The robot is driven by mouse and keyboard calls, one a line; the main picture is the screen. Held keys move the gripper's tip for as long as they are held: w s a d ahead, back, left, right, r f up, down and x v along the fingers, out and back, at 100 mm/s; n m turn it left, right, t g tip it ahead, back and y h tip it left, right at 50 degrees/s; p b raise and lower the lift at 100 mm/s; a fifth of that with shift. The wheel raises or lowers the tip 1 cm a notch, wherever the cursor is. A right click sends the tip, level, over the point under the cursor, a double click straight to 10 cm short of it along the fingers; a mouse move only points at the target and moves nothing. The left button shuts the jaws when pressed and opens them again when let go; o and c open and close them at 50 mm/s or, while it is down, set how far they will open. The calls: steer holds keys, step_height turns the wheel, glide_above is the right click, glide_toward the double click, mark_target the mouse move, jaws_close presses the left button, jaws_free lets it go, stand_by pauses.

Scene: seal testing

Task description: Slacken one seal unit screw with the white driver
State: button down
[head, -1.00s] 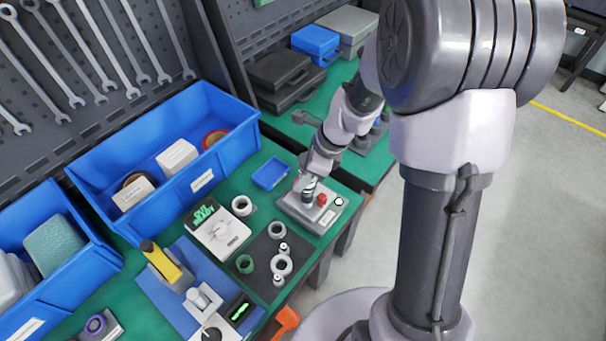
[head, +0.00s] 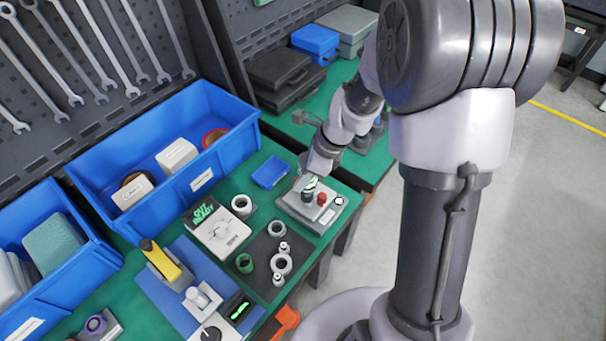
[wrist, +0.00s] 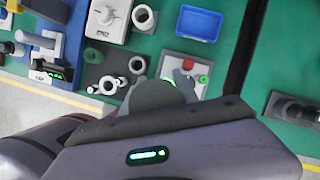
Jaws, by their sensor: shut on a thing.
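The seal unit (head: 294,208) is a grey block near the right end of the green bench, with a dark upright part, a red knob and a green button. It also shows in the wrist view (wrist: 203,91), partly covered by a dark grey rounded part in front. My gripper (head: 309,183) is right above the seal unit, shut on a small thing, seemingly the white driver. Only a pale sliver shows between the jaws, and its tip is hidden. I cannot tell whether it touches a screw; the screws are too small to make out.
A blue tray (head: 271,172) lies just behind the seal unit. A white tester (head: 218,232) with a dial and a dark mat (head: 259,251) with several rings are to the left. Large blue bins (head: 228,168) line the back.

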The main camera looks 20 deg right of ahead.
mark_target(302, 158)
steer(key=shift+r, duration=0.15)
step_height(302, 158, up, 7)
steer(key=p, duration=0.6)
steer(key=shift+p, duration=0.4)
